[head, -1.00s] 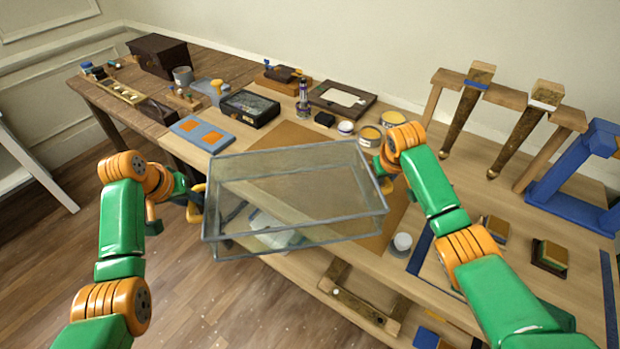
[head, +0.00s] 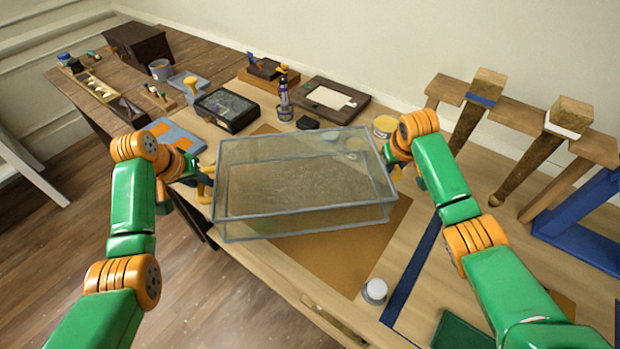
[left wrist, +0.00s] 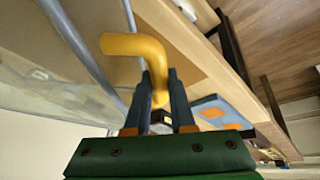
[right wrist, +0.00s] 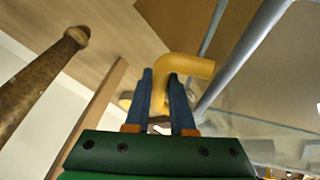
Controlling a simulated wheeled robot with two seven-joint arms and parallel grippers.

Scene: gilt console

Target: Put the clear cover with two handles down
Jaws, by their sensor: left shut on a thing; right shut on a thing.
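The clear cover (head: 300,228) is a see-through box with grey edges, held between my two arms in the head view. It appears to hang above the table over a brown mat (head: 335,260). My left gripper (left wrist: 158,92) is shut on its yellow left handle (left wrist: 125,45). My right gripper (right wrist: 160,92) is shut on its yellow right handle (right wrist: 190,66). In the head view the left handle (head: 205,185) shows at the cover's left side. Whether the cover's lower edge touches anything cannot be told.
A small white-topped jar (head: 374,291) stands in front of the mat, beside a blue strip (head: 412,270). Behind the cover are a black tray (head: 230,109), a bottle (head: 284,100), a framed board (head: 328,97) and a tin (head: 383,126). A wooden rack (head: 510,113) stands right.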

